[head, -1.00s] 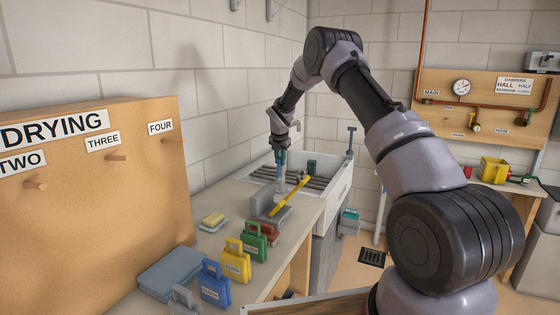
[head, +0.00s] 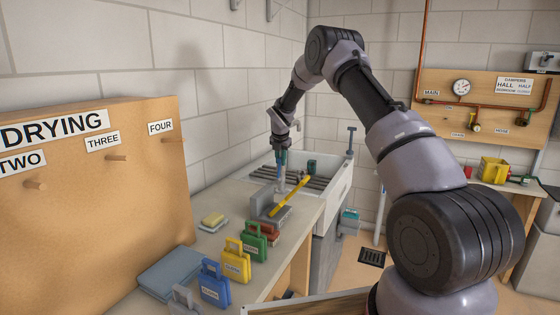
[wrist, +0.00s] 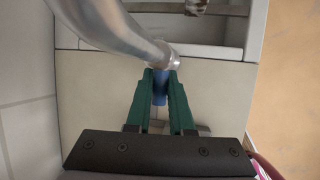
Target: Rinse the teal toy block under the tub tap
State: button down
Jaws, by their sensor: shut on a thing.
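My gripper (head: 281,158) is over the near end of the white tub (head: 340,187), beside the silver tap spout. In the wrist view its green fingers (wrist: 160,88) are shut on a small blue piece (wrist: 160,85), which looks like the tap handle. A mottled piece at the top edge of the wrist view (wrist: 196,6) is probably the same block. I see no clear water stream.
A drying board (head: 95,220) stands at left. A grey bin with teal items (head: 349,217) is right of the tub.

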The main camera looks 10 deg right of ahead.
jog(key=shift+s+d+f, duration=0.25)
jog(key=shift+s+d, duration=0.4)
jog(key=shift+d, duration=0.2)
jog(key=c, duration=0.8)
grip_release()
jog(key=v, duration=1)
jog(key=shift+s+r, duration=0.1)
jog(key=shift+r, duration=0.3)
